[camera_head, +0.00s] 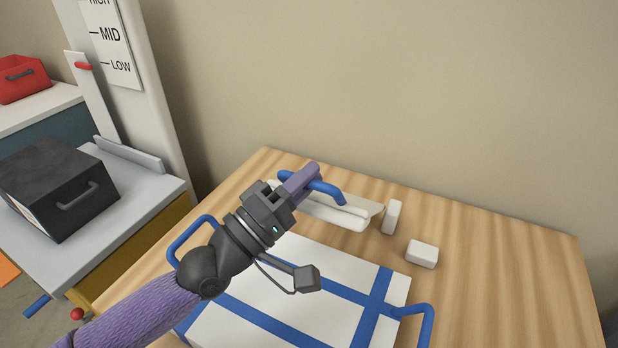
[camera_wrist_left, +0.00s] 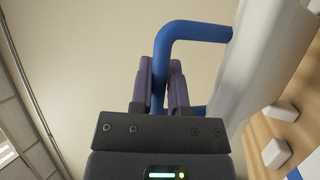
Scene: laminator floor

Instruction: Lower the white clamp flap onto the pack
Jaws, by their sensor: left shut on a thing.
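The white clamp flap (camera_head: 330,212) is at the back of the wooden table, behind the pack, and has a blue bar handle (camera_head: 328,191). My left gripper (camera_head: 312,180) is shut on this handle. In the left wrist view the purple fingers (camera_wrist_left: 164,88) of my left gripper close around the blue handle (camera_wrist_left: 198,30), and the white flap (camera_wrist_left: 262,60) is at the right. The pack (camera_head: 345,275) is a flat white slab with blue bands, lying in front of the flap. My left arm covers part of it. My right gripper is in neither view.
Two small white blocks (camera_head: 422,253) (camera_head: 392,217) are right of the flap. Blue loop handles (camera_head: 428,325) (camera_head: 190,240) stand at the pack's sides. A black box (camera_head: 55,190) sits on a grey platform at left, beside a level scale (camera_head: 108,45). The table's right side is clear.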

